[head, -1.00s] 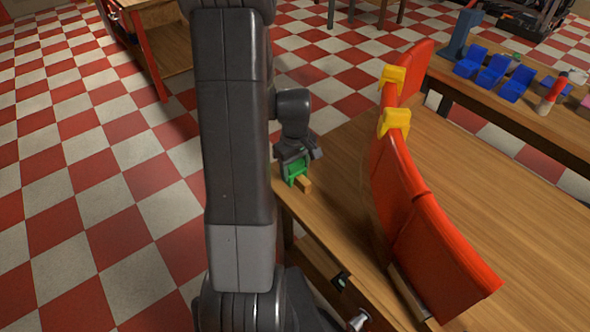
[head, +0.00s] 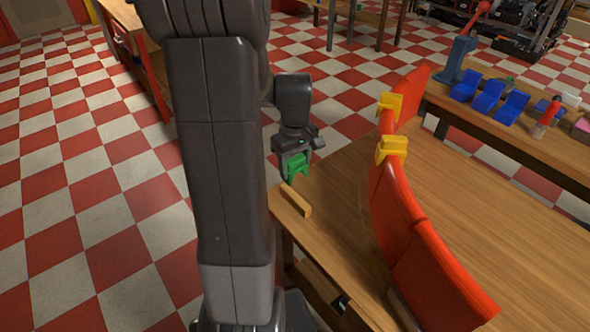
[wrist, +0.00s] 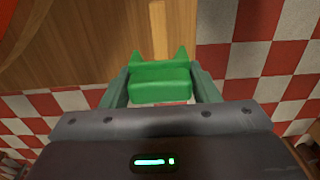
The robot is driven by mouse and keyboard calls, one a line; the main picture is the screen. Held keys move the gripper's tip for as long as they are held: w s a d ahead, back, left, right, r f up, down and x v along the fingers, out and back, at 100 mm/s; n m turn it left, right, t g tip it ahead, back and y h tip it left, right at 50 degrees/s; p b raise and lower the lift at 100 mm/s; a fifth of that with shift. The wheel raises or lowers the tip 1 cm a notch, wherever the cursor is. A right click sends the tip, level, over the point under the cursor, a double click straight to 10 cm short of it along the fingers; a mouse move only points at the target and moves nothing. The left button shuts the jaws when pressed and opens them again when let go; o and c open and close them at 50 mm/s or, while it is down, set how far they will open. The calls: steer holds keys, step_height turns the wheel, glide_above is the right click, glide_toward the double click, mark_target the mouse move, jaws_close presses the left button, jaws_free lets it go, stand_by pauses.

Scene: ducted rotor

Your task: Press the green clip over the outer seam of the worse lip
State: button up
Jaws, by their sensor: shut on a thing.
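My gripper (head: 296,166) is shut on the green clip (head: 295,163) and holds it above the near left corner of the wooden table. In the wrist view the green clip (wrist: 160,82) sits between the two fingers, with two pointed prongs facing away from the wrist. The red curved duct lip (head: 425,250) stands on the table to the right, apart from the clip. Two yellow clips, a far one (head: 389,104) and a nearer one (head: 391,148), sit over its top edge. The lip's outer seam cannot be made out clearly.
A small wooden block (head: 297,201) lies at the table's left edge, below the gripper. The table (head: 500,205) is bare right of the lip. A back bench holds blue holders (head: 488,96), a red-capped bottle (head: 545,120) and a blue press (head: 458,58).

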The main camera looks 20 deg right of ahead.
mark_target(295, 158)
steer(key=shift+r+p, duration=1.55)
steer(key=shift+r, duration=0.6)
